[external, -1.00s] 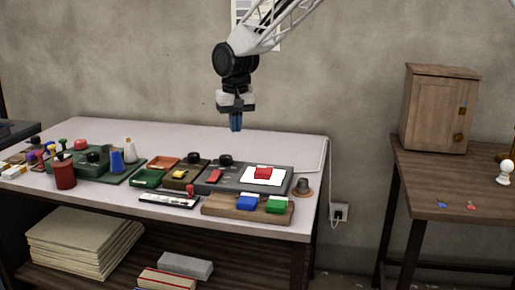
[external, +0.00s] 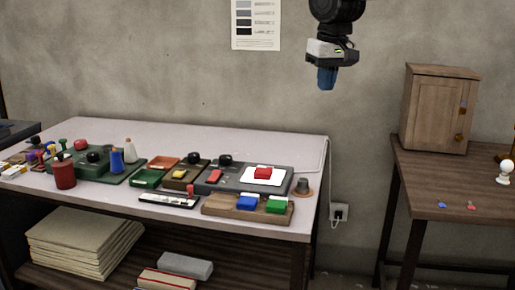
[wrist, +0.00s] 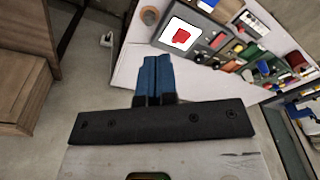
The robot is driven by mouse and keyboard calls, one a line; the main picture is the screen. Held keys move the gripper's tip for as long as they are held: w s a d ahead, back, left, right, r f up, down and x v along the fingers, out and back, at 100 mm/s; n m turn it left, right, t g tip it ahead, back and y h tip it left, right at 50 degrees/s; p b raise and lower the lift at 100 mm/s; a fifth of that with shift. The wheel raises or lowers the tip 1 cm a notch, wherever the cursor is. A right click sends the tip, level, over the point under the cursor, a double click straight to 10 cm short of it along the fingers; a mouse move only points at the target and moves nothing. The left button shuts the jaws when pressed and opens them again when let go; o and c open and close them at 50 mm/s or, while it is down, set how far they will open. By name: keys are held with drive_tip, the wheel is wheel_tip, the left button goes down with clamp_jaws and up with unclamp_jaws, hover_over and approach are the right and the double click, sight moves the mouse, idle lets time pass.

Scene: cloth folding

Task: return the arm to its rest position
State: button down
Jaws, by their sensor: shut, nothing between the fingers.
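My gripper (external: 327,79) hangs in the air at the top of the external view, high above the right end of the white table (external: 230,141) and in front of the wall. Its blue fingers point down. In the wrist view the two blue fingers of my gripper (wrist: 155,65) lie side by side, shut with nothing between them. The upper arm is cut off by the top of the external view.
A red block (external: 263,173) rests on a white square on a dark grey board. A wooden cabinet (external: 438,108) stands on the right table (external: 440,180). Air around the gripper is clear.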

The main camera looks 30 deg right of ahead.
drive_tip(key=s+d, duration=0.3)
drive_tip(key=s, duration=1)
drive_tip(key=s+d+n+t, duration=0.1)
drive_tip(key=s+d, duration=0.2)
drive_tip(key=s, duration=1)
drive_tip(key=shift+d+r, duration=0.15)
drive_tip(key=shift+d, duration=0.15)
idle(0.5)
